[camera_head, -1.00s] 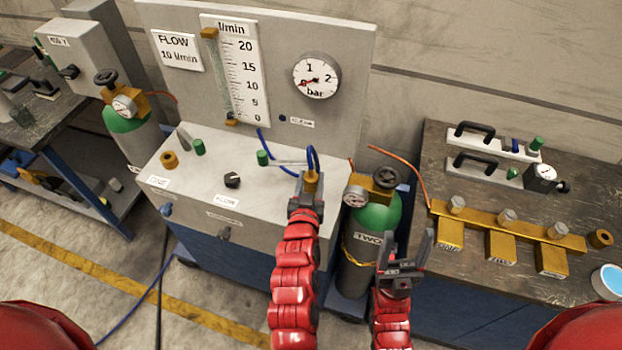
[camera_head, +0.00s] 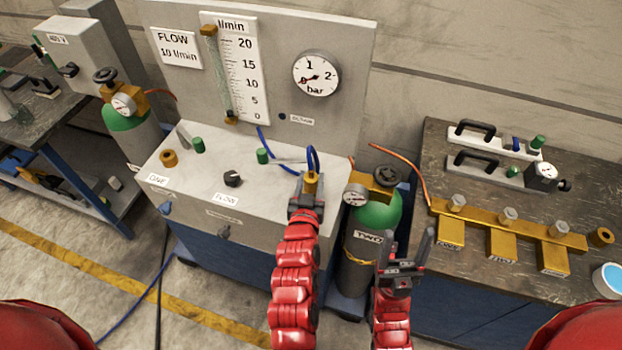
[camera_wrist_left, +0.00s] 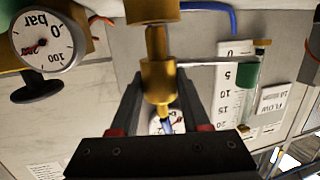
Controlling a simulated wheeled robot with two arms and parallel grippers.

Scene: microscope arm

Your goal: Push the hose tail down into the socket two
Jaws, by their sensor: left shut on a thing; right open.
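My left gripper (camera_head: 308,198) is shut on the brass hose tail (camera_head: 311,181) at the right end of the bench top. A blue hose (camera_head: 313,155) loops up from the hose tail. In the left wrist view, the hose tail (camera_wrist_left: 158,80) sits between the fingers, in line with a wider brass piece (camera_wrist_left: 152,10) at the top edge. That piece may be socket two; I cannot tell how deep the tail sits in it. In the head view the gripper hides the lower part of the brass. My right gripper (camera_head: 406,252) is open and empty, in front of the green cylinder.
The green cylinder (camera_head: 378,215) marked TWO, with gauge and brass regulator, stands close right of my left gripper. A flow panel (camera_head: 350,40) rises behind. Green caps (camera_head: 198,145) and a black knob (camera_head: 232,179) are on the bench. A brass manifold (camera_head: 500,225) lies on the right table.

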